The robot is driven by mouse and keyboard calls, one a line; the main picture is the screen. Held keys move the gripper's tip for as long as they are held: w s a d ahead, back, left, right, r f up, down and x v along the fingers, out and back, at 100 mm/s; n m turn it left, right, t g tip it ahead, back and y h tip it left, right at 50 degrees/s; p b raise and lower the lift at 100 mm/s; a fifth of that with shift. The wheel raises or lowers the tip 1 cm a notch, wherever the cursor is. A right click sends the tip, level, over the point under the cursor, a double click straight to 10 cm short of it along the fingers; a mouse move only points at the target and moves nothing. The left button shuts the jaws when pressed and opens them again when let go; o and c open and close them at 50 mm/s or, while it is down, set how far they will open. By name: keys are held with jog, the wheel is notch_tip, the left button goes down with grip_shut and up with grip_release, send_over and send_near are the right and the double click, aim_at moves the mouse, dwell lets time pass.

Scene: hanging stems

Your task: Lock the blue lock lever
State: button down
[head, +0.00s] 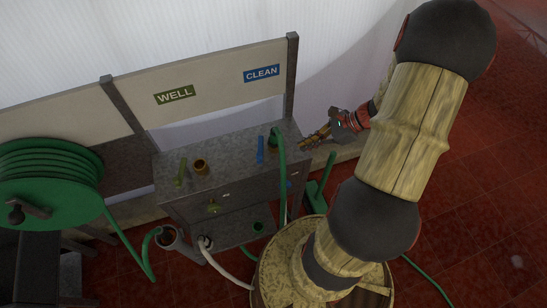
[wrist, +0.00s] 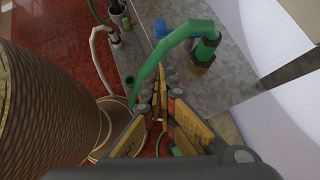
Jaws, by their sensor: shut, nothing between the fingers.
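The blue lock lever (head: 260,148) shows as a narrow blue bar on the grey bench top, just left of the hose coupling. In the wrist view a blue part (wrist: 160,28) shows beyond the green hose, partly hidden. The green hose (head: 281,170) ends in a green coupling (wrist: 206,48) seated on a brass fitting (wrist: 200,67). My gripper (head: 304,144) is shut and empty at the bench's right end, right of the coupling and apart from the lever. The coupling and hose lie between my gripper and the lever.
A green lever (head: 181,172) and an open brass fitting (head: 200,167) stand on the bench's left half, below the WELL sign (head: 175,95). The CLEAN sign (head: 262,73) is on the back board. A hose reel (head: 50,170) stands left. The bench top (head: 232,150) between the fittings is clear.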

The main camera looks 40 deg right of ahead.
jog(key=shift+a, duration=0.1)
jog(key=x, duration=0.4)
jog(key=a+r+b+x, duration=0.1)
jog(key=x, duration=0.3)
jog(key=w+r+b+x, duration=0.1)
jog(key=x, duration=0.3)
jog(key=shift+w+a+f, duration=0.2)
jog(key=shift+w+a, duration=0.05)
jog(key=shift+a, duration=0.3)
